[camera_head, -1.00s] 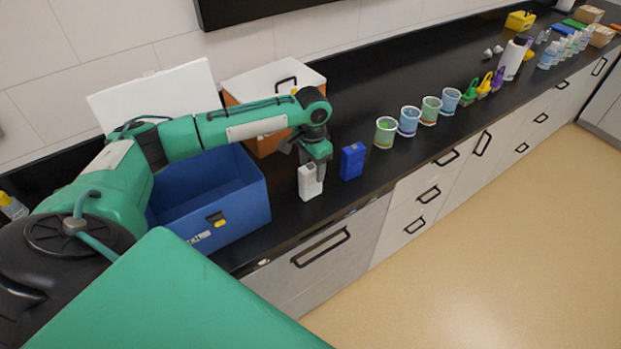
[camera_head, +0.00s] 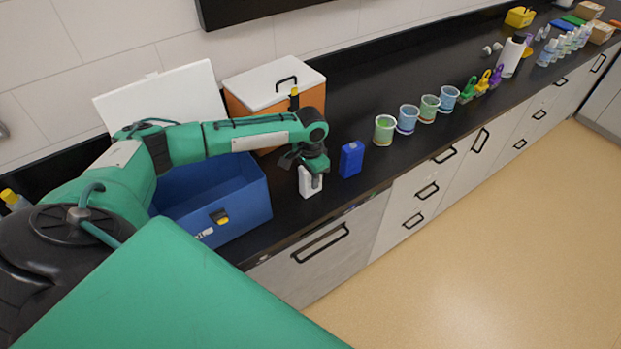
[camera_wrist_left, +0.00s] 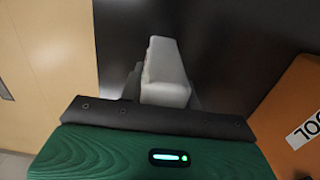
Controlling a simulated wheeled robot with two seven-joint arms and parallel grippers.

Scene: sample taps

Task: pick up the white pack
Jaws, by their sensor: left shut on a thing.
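The white pack (camera_head: 306,186) stands upright near the front edge of the black counter, just right of the blue box. My left gripper (camera_head: 313,178) comes down on it from above and is shut on it. In the left wrist view the white pack (camera_wrist_left: 165,74) sits between the fingers, whose tips (camera_wrist_left: 164,85) are partly hidden by it. I cannot tell whether the pack touches the counter. My right gripper is not in view.
A blue pack (camera_head: 351,159) stands close to the right of the white pack. The open blue box (camera_head: 240,210) is to the left, with an orange box (camera_head: 312,97) behind. Several cups, the nearest green (camera_head: 384,130), stand further right. The counter behind the cups is clear.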

